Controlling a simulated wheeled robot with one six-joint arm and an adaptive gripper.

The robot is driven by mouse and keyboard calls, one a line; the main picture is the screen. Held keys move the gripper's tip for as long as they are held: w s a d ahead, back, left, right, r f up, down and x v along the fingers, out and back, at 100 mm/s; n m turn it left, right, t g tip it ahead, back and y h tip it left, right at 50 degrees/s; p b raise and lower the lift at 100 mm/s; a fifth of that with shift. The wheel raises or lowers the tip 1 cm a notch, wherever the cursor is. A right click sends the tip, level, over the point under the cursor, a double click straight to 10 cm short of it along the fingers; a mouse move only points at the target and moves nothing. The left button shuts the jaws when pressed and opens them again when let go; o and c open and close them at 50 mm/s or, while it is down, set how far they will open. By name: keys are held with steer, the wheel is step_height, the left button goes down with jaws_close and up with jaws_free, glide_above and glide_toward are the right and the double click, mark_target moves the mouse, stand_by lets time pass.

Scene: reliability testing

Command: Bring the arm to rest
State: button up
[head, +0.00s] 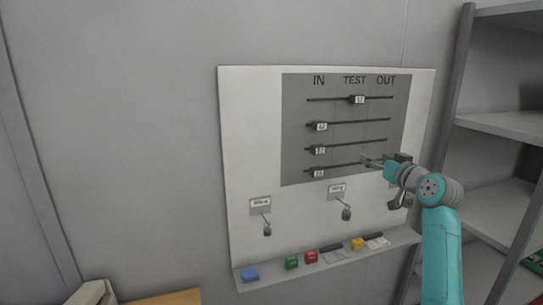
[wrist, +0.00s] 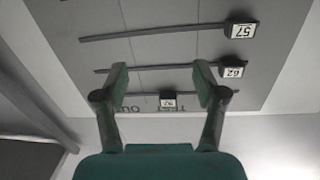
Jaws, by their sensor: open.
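My gripper (head: 374,161) is at the right side of the wall board, in front of or near the lower slider rails under OUT. In the wrist view my gripper (wrist: 160,84) has its two fingers spread apart with nothing between them that I can tell is held. The teal and grey arm reaches up from the lower right in the head view. I cannot tell whether the fingertips touch the board (head: 240,120).
The grey panel has several rails with number tags; the top tag (head: 357,99) sits under TEST, the others under IN. Keys hang below. A ledge (head: 262,281) holds small coloured blocks. A shelf unit (head: 500,122) stands right of the board. The wall at left is clear.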

steer(key=s+a+f+m+h, duration=0.15)
steer(key=s+f, duration=0.35)
steer(key=f, duration=0.6)
steer(key=s+a+f+m+h, duration=0.1)
steer(key=s+a+f, duration=0.1)
steer(key=s+f, duration=0.65)
steer(key=s+a+f+m+h, duration=0.1)
steer(key=s+a+f, duration=0.15)
steer(key=f, duration=1.05)
steer(key=s+a+f+g, duration=0.1)
steer(key=s+a+f, duration=0.1)
steer(key=s+f, duration=0.75)
steer(key=s+a+f+g+h, duration=0.1)
steer(key=s+a+f, duration=0.1)
steer(key=s, duration=1.1)
steer(key=s+a+f, duration=0.1)
steer(key=s, duration=1.3)
steer(key=s+a+r+n, duration=0.1)
steer(key=s+r, duration=0.3)
steer(key=s, duration=0.5)
steer(key=s+a+r, duration=0.1)
steer(key=s+r, duration=0.4)
steer(key=s, duration=0.5)
steer(key=shift+n, duration=0.35)
steer(key=shift+s+r+y, duration=0.1)
steer(key=shift+y, duration=0.15)
